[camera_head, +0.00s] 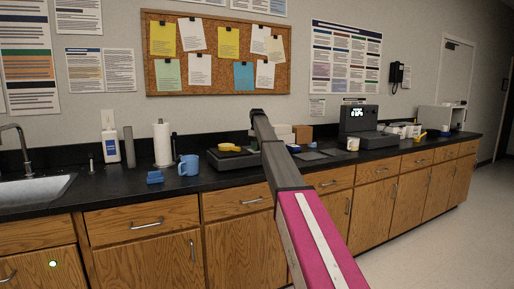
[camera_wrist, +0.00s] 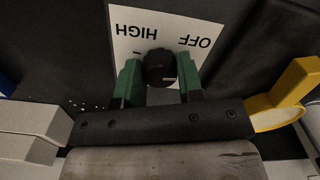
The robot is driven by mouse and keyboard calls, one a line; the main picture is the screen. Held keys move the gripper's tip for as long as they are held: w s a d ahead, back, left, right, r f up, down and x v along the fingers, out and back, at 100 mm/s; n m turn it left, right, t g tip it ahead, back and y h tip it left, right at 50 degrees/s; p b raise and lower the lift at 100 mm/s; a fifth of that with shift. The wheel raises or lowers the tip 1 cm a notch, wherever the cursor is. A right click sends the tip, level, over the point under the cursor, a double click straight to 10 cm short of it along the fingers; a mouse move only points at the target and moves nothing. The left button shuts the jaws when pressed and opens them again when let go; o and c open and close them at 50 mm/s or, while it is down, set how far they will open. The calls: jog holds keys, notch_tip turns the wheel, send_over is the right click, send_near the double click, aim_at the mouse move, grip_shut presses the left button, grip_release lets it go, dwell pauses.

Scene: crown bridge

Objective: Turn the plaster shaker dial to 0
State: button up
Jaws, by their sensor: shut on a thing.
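In the wrist view, a round black dial (camera_wrist: 160,68) sits on a white label plate (camera_wrist: 126,20) set in a dark panel. The plate's words "HIGH" and "OFF" read upside down, and I see no "0". A small pale mark shows low on the dial's face. My gripper (camera_wrist: 159,80) has green finger pads on both sides of the dial and is shut on it. In the head view, my arm reaches to the counter, and I cannot make out the gripper or the dial there.
In the wrist view, a yellow object (camera_wrist: 285,100) is right of my gripper and pale blocks (camera_wrist: 30,130) are left.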

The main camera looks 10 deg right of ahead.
jog(key=shift+n, duration=0.3)
jog(key=o, duration=0.9)
jog(key=shift+r, duration=0.1)
notch_tip(320, 180, up, 11)
jog(key=shift+f, duration=0.15)
dwell(0.3)
